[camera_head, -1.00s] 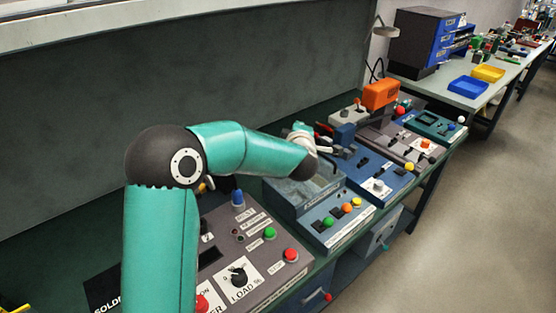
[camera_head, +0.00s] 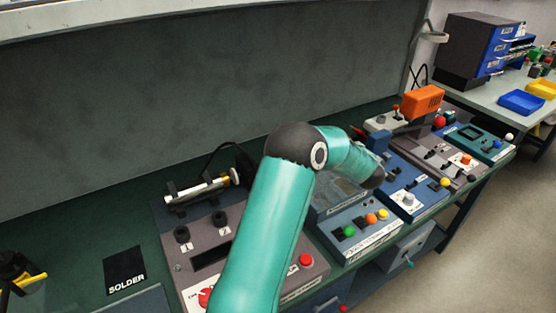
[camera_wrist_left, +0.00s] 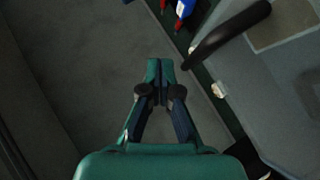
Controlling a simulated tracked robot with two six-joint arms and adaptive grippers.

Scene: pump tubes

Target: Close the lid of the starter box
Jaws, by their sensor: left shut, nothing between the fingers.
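A blue-grey box with a front row of green, orange and yellow buttons (camera_head: 360,234) stands at the bench's front edge in the head view; it appears to be the starter box. Its recessed upper part shows partly behind my left forearm, so the lid's position is unclear. The box's label is too small to read. My left gripper (camera_wrist_left: 160,72) is shut and empty in the wrist view, over a dark grey surface. It is hidden behind the arm in the head view. A grey panel (camera_wrist_left: 270,90) lies to its right, apart from the fingers. My right gripper is out of view.
A grey console with a red button (camera_head: 306,260) stands left of the box, partly behind my arm. A blue panel with a yellow knob (camera_head: 445,182) and an orange device (camera_head: 423,101) stand to the right. A dark curved bar (camera_wrist_left: 230,33) is close right of the fingers.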

